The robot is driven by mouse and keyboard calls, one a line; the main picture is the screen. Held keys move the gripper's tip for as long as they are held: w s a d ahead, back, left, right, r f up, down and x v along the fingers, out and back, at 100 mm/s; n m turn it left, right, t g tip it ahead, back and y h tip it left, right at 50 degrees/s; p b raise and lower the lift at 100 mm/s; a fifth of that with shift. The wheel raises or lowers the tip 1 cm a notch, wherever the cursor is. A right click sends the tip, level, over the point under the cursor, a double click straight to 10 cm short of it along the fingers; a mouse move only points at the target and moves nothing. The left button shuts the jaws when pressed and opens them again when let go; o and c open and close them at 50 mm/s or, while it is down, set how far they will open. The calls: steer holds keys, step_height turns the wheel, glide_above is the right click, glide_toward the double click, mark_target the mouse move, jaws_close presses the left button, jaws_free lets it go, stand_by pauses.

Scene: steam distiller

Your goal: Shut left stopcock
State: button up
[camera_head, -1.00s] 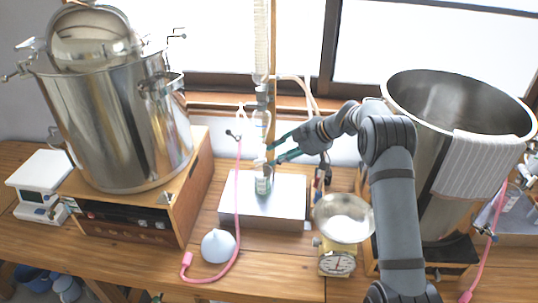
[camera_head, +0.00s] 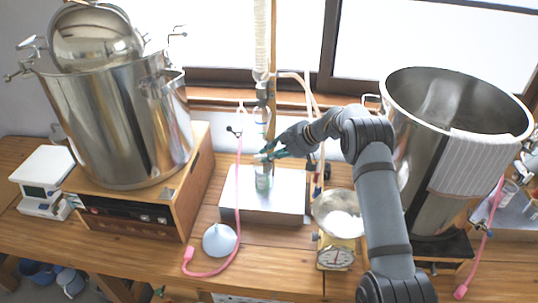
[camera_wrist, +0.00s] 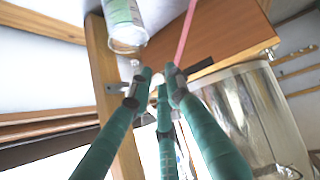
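The glass column (camera_head: 262,90) stands upright on a post at the middle of the bench, with a bottle (camera_head: 264,183) below it. A small stopcock (camera_head: 236,130) juts out left of the column, near the top of the pink tube. My gripper (camera_head: 264,155) reaches in from the right, its green fingertips at the lower glass part, just above the bottle. In the wrist view my gripper (camera_wrist: 159,76) has its tips close together, with a narrow gap and some pale clear glass by them. I cannot tell whether they touch or grip it. A small metal fitting (camera_wrist: 128,89) shows beside the left tip.
A steel pot (camera_head: 120,120) stands on a wooden-cased heater at the left; a large open vat (camera_head: 430,180) is at the right.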

steer(key=shift+f, duration=0.15)
jaws_close()
steer(key=shift+f, duration=0.1)
steer(key=y+b, duration=0.1)
steer(key=b, duration=0.5)
steer(key=f+y+b, duration=0.1)
steer(key=b, duration=0.6)
steer(key=f+y+b, duration=0.1)
steer(key=b, duration=0.6)
steer(key=shift+d+f+m+t, duration=0.1)
steer(key=shift+d+m+t, duration=0.2)
steer(key=shift+y+b, duration=0.3)
steer(key=shift+b, duration=0.35)
steer(key=shift+s+r, duration=0.1)
steer(key=shift+r, duration=0.3)
